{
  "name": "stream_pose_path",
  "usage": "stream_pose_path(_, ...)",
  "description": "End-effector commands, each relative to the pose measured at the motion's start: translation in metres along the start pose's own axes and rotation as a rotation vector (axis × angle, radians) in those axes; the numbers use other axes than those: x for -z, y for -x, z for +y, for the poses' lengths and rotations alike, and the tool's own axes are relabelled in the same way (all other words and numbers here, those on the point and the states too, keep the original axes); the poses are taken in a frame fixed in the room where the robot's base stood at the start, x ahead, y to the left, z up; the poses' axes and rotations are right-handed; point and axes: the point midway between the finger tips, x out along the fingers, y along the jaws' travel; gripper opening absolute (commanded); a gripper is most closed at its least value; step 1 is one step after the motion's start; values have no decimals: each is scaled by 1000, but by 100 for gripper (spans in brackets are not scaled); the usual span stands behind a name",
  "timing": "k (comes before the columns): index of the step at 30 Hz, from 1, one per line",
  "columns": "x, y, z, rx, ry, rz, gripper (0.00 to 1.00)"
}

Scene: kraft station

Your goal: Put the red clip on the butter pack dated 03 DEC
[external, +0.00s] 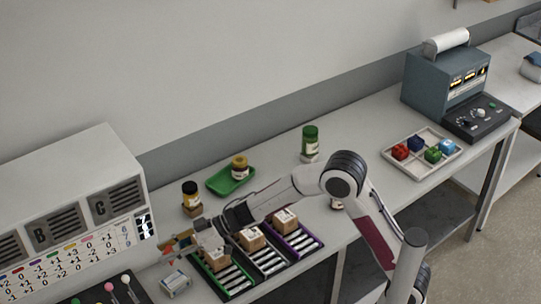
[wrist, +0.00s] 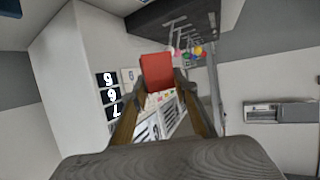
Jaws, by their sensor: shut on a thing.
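My gripper (wrist: 160,100) is shut on a red block-like piece, which looks like a red clip (wrist: 157,72), held between the fingertips in the wrist view. In the external view my gripper (external: 184,244) is at the lower left, in front of the panelled machine and left of the roller lanes. Three brown packs sit on the lanes: one by the green lane (external: 214,257), one in the middle (external: 252,239) and one by the purple lane (external: 285,218). They may be the butter packs; their dates are too small to read. Another red piece (external: 400,152) lies in the divided tray.
The white machine (external: 75,215) stands close to my gripper. The divided tray (external: 422,141) also holds blue and green pieces. A green tray (external: 231,181) with a jar, a dark jar (external: 190,193) and a green jar (external: 310,141) stand behind the lanes.

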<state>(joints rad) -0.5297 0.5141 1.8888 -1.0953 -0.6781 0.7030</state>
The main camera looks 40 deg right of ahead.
Motion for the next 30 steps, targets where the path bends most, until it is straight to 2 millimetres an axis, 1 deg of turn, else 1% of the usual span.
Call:
stream_pose_path(7, -32, -13, 0, 0, -5, -4, 16)
stream_pose_path(12, -47, -19, 0, 0, -2, -1, 16)
stream_pose_path(15, -50, -21, 0, -1, -2, 0, 16)
stream_pose_path(25, -51, -21, 0, -1, -2, 0, 16)
stream_pose_path(30, -61, -25, 0, 0, -4, -1, 16)
